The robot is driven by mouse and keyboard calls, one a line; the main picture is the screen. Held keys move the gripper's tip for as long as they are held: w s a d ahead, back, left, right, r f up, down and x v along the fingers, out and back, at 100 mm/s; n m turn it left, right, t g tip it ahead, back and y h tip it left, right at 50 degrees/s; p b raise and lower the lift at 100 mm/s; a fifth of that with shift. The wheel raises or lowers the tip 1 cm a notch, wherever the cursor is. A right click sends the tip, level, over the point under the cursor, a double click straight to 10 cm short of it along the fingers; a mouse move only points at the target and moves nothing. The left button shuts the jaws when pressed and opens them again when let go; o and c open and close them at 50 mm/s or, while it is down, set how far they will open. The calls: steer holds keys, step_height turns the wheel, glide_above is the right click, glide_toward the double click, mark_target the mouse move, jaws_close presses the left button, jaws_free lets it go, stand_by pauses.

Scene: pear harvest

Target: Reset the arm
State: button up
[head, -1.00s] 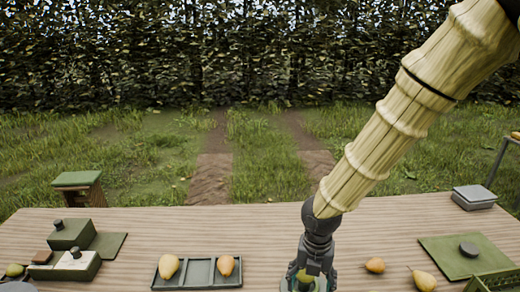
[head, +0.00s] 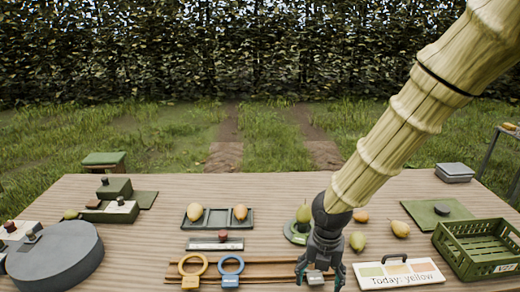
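My arm reaches down from the upper right in the head view, and my gripper (head: 321,277) hangs low over the front of the table, between the blue ring and the sign card. Its fingers are spread apart with nothing visible between them. Another green pear (head: 357,241) lies to the right of the wrist.
More pears (head: 400,229) lie at the right. A green crate (head: 478,248) and a "Today: yellow" sign (head: 398,274) stand at the right front. A grey round drum (head: 55,255) fills the left front.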

steer(key=s+f+m+y, duration=0.1)
steer(key=s+f+m, duration=0.5)
steer(key=f+m, duration=0.35)
steer(key=s+f+m+y, duration=0.1)
steer(key=s+f+m, duration=0.6)
steer(key=f, duration=0.4)
steer(key=s+d+f+m+h, duration=0.2)
steer(key=s+d+f+m, duration=0.6)
steer(key=m, duration=0.8)
steer(key=s+f, duration=0.3)
steer(key=s, duration=0.1)
steer(key=shift+s+f, duration=0.15)
steer(key=shift+s, duration=0.2)
